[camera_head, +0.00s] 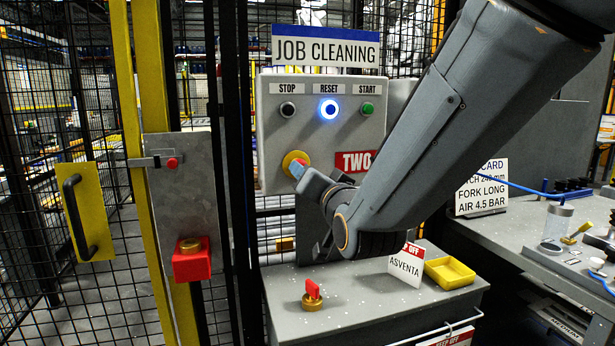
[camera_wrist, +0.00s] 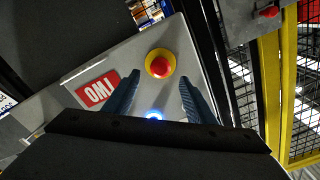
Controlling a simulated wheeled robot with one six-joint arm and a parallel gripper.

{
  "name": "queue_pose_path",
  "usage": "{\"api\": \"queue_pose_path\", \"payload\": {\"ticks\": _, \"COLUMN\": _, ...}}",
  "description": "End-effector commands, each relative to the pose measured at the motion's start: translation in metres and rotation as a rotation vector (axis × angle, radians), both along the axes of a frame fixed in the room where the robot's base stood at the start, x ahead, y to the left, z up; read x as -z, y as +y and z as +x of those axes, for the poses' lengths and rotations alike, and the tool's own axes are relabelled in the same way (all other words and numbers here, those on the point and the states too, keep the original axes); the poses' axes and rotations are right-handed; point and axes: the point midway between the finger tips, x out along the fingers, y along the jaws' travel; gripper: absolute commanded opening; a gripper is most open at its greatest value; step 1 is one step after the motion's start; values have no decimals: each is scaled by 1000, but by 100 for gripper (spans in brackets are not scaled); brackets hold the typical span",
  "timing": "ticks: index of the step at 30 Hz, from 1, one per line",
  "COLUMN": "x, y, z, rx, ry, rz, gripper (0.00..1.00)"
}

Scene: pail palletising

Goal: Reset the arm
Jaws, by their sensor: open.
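My gripper (camera_head: 312,184) is in front of the lower part of a grey control panel (camera_head: 279,119). In the wrist view its two dark blue fingers (camera_wrist: 160,92) are apart with nothing between them. A red emergency-stop knob on a yellow collar (camera_head: 289,158) is just beyond the fingers; in the wrist view the red knob (camera_wrist: 161,66) is ahead, between the line of the fingertips. Above it, the blue RESET button (camera_head: 328,109) is lit. In the wrist view its glow (camera_wrist: 153,115) is partly hidden by the gripper body.
A black STOP button (camera_head: 287,111) and a green START button (camera_head: 367,108) flank RESET. A mesh fence with a yellow post (camera_head: 138,100) stands left.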

Motion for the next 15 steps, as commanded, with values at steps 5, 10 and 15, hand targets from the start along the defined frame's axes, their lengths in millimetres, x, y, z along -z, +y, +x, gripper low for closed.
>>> {"api": "queue_pose_path", "payload": {"ticks": 5, "x": 0, "y": 0, "z": -2, "rx": 0, "ry": 0, "rz": 0, "gripper": 51}}
{"api": "queue_pose_path", "payload": {"ticks": 10, "x": 1, "y": -1, "z": -1, "rx": 1, "ry": 2, "rz": -2, "gripper": 51}}
{"api": "queue_pose_path", "payload": {"ticks": 15, "x": 30, "y": -15, "z": -1, "rx": 17, "ry": 103, "rz": -74, "gripper": 51}}
